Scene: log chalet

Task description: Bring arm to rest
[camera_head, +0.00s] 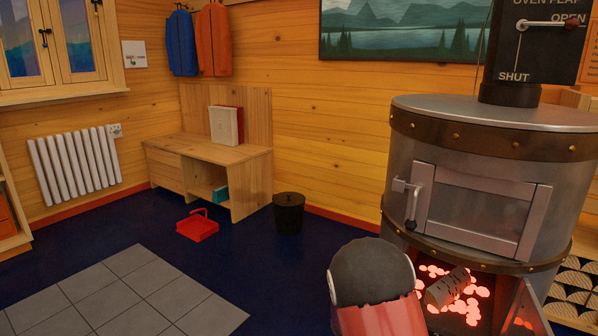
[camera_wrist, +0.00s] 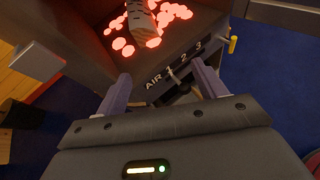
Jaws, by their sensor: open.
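My gripper (camera_wrist: 163,88) is open and empty in the wrist view, its two fingers apart in front of the stove's lower front. Between the fingers shows the air control (camera_wrist: 178,76), marked AIR and 1, 2, 3. I cannot tell whether a finger touches it. The head view shows a rounded black and red part of my arm (camera_head: 375,285) in front of the stove (camera_head: 400,160); the gripper is hidden there. A log (camera_head: 447,288) lies on glowing embers in the open firebox, and the log also shows in the wrist view (camera_wrist: 141,22).
The open firebox door (camera_head: 530,312) stands at the lower right. The upper stove door (camera_head: 490,210) is shut. The flap lever (camera_head: 545,24) points towards OPEN. A black bin (camera_head: 289,213), red dustpan (camera_head: 197,226) and wooden bench (camera_head: 235,165) are left; floor between is clear.

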